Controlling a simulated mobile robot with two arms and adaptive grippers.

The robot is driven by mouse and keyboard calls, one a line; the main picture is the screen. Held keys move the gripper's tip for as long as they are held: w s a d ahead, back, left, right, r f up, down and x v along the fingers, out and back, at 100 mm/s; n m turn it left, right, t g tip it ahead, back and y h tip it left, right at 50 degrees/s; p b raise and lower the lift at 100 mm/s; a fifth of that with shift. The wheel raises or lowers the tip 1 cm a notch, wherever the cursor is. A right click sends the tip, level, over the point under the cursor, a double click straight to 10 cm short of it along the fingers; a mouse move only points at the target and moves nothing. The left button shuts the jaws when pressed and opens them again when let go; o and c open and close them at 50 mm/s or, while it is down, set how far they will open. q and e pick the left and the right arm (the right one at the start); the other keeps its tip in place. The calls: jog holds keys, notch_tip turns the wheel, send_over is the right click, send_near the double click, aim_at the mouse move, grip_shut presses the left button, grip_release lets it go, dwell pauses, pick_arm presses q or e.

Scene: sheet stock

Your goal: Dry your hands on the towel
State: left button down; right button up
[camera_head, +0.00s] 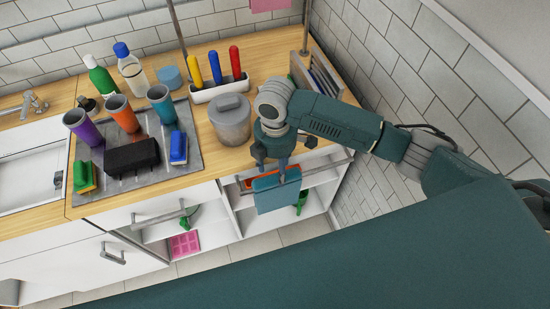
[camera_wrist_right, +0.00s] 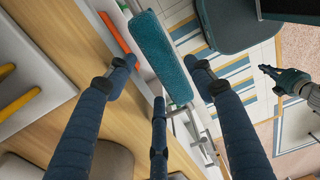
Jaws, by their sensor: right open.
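A teal towel (camera_head: 278,196) hangs over a rail (camera_head: 334,165) at the front of the counter; it also shows in the right wrist view (camera_wrist_right: 158,55). My right gripper (camera_head: 276,170) is above the towel, pointing down, with its fingers open. In the right wrist view its fingers (camera_wrist_right: 161,66) are spread on either side of the towel's top edge; I cannot tell whether they touch it. An orange item (camera_head: 250,183) lies beside the towel. A small dark gripper at the right of the wrist view appears to be my left one (camera_wrist_right: 286,80); its opening is unclear.
A lidded grey canister (camera_head: 230,120) stands close to my right gripper. A white holder (camera_head: 218,90) with coloured handles is behind it. Cups, sponges and a black block sit on a grey mat (camera_head: 85,140). A tiled wall (camera_head: 400,70) borders the right side.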

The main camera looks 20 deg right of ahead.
aim_at(276, 180)
notch_tip(276, 180, down, 7)
jog(key=shift+r+p, duration=0.1)
jog(key=shift+p, duration=0.45)
jog(key=shift+f, duration=0.6)
pick_arm(q)
jog(key=shift+w+d+r, duration=0.1)
jog(key=shift+w+r, duration=0.65)
jog(key=shift+w, duration=0.25)
jog(key=shift+s, duration=0.4)
pick_arm(e)
jog(key=c, duration=1)
jog(key=shift+o, duration=0.2)
